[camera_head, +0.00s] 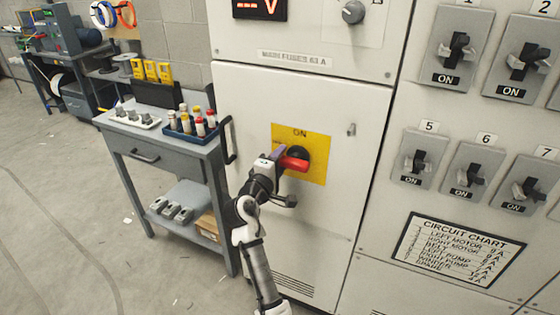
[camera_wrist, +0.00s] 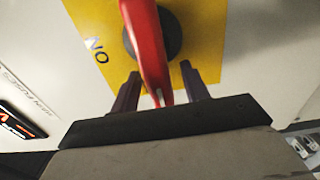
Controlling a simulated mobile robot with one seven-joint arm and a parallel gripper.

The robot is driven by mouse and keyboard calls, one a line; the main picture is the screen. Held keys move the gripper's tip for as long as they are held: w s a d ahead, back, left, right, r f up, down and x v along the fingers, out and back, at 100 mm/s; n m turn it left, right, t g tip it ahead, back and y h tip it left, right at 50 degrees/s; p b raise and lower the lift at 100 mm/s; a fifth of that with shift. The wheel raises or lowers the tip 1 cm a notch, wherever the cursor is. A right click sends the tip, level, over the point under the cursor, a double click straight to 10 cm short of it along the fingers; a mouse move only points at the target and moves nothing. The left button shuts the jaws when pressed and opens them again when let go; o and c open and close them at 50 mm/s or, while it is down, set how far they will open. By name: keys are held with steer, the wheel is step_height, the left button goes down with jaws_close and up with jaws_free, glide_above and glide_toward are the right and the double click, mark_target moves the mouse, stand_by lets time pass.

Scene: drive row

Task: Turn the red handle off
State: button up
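The red handle (camera_head: 293,163) is a rotary lever on a black round hub (camera_head: 299,153), mounted on a yellow plate (camera_head: 317,142) marked ON at its top. The plate is on a white cabinet door. My gripper (camera_head: 277,155) is at the left end of the handle. In the wrist view the red handle (camera_wrist: 147,45) runs from the hub down between the two fingers of my gripper (camera_wrist: 160,88). The fingers are open, one on each side of the handle, with gaps visible on both sides. The handle's tip reaches close to the gripper's palm.
A grey cart (camera_head: 170,147) with a blue rack of fuses (camera_head: 188,133) stands left of the cabinet, close to my arm. Several black breaker switches marked ON and a circuit chart (camera_head: 455,252) are on the right panels. A small door latch (camera_head: 351,130) sits right of the plate.

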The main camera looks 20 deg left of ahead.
steer(key=shift+s, duration=0.1)
steer(key=s+b, duration=0.3)
steer(key=s, duration=1)
steer(key=shift+s+a, duration=0.2)
steer(key=shift+s, duration=0.15)
